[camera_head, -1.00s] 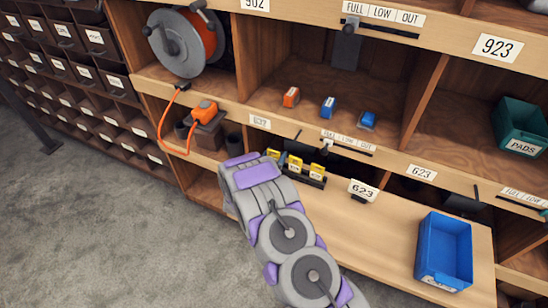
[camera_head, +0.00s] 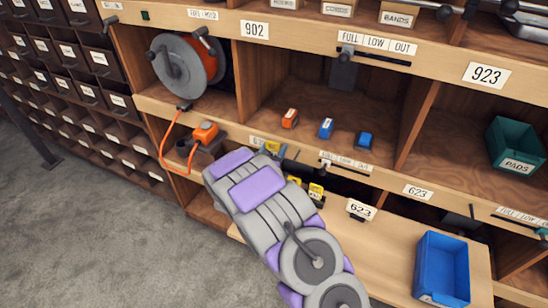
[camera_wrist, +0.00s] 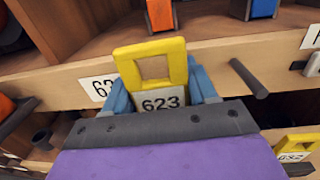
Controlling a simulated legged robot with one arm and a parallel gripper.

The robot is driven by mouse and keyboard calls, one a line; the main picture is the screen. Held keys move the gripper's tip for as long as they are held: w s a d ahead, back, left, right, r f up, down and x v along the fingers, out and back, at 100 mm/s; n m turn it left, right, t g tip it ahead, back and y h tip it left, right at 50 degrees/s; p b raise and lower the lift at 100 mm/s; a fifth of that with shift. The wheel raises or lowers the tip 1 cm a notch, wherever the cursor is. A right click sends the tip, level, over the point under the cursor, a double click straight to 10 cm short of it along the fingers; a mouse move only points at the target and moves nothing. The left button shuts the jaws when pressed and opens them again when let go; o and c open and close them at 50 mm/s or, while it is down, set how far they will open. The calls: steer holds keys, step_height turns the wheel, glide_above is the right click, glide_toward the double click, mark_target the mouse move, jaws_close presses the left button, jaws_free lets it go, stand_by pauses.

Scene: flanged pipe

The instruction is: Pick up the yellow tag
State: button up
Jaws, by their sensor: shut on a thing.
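The yellow tag (camera_wrist: 178,52) has a square frame top and a white label reading 623. In the wrist view my gripper (camera_wrist: 163,92) has its blue fingers on both sides of the tag. The tag is upright and sticks up past the fingers. Two other yellow tags (camera_head: 316,190) stand lower, behind my arm. One of them (camera_wrist: 298,146) shows at the lower right of the wrist view.
A shelf edge with a protruding dark peg (camera_wrist: 249,79) lies close behind the held tag. An orange cable reel (camera_head: 183,62) is at upper left. The board between sign and bin is clear.

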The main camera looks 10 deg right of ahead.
step_height(320, 180, up, 14)
steer(key=p, duration=0.2)
steer(key=s+r+n+t+y, duration=0.2)
steer(key=s+r+n+y, duration=0.1)
steer(key=s+r, duration=0.4)
steer(key=s+y, duration=0.1)
steer(key=s, duration=0.1)
steer(key=shift+s+a+r, duration=0.3)
steer(key=shift+a+r, duration=0.05)
steer(key=shift+s, duration=0.1)
